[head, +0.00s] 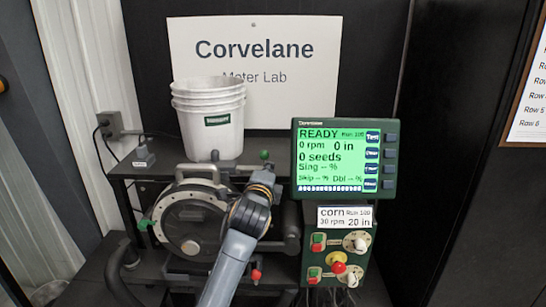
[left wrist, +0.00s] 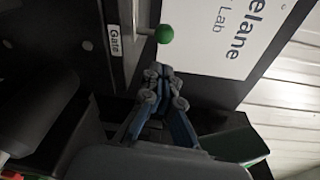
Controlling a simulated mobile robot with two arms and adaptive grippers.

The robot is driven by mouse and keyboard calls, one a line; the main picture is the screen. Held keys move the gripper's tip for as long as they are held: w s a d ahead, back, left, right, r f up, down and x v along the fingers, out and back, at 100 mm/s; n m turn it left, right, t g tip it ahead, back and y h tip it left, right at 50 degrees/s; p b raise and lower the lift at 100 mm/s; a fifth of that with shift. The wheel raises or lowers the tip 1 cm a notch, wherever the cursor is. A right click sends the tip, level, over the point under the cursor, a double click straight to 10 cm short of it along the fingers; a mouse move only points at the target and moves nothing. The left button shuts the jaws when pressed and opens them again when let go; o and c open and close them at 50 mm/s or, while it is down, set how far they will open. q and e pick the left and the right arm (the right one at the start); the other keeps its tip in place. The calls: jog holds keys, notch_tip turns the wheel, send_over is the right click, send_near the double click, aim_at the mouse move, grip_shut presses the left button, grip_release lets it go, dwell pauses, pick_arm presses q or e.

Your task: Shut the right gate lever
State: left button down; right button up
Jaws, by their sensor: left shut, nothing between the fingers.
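A lever with a green ball knob (head: 264,155) stands at the back right of the seed meter (head: 190,220), just beyond my left gripper in the head view. In the left wrist view the green knob (left wrist: 165,34) sits on a short pale rod, near a label (left wrist: 115,41) reading "Gate". My left gripper (head: 263,178) is shut and empty. In the wrist view its fingertips (left wrist: 163,72) are close to the knob, with a gap showing between them in the picture. My arm hides part of the meter's right side. My right gripper is not in view.
A stack of white buckets (head: 209,120) stands behind the meter. A monitor (head: 345,158) reading READY and a green control box (head: 338,255) with knobs and buttons are to the right. A white Corvelane sign (head: 290,60) is on the back panel.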

pick_arm(q)
jog(key=w, duration=0.4)
jog(key=w+d+p, duration=0.1)
jog(key=w, duration=0.1)
jog(key=shift+w+f, duration=0.1)
jog(key=shift+f, duration=0.2)
jog(key=shift+w, duration=0.5)
jog(key=shift+a+r+p, duration=0.1)
jog(key=shift+a+p, duration=0.2)
jog(key=shift+p, duration=0.15)
jog(key=a+p, duration=0.3)
jog(key=a, duration=0.2)
jog(key=shift+p, duration=0.3)
jog(key=shift+a, duration=0.2)
jog(key=shift+d, duration=0.15)
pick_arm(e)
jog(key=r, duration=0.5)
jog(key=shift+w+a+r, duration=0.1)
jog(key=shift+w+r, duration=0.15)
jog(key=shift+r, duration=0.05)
pick_arm(q)
jog(key=shift+f, duration=0.3)
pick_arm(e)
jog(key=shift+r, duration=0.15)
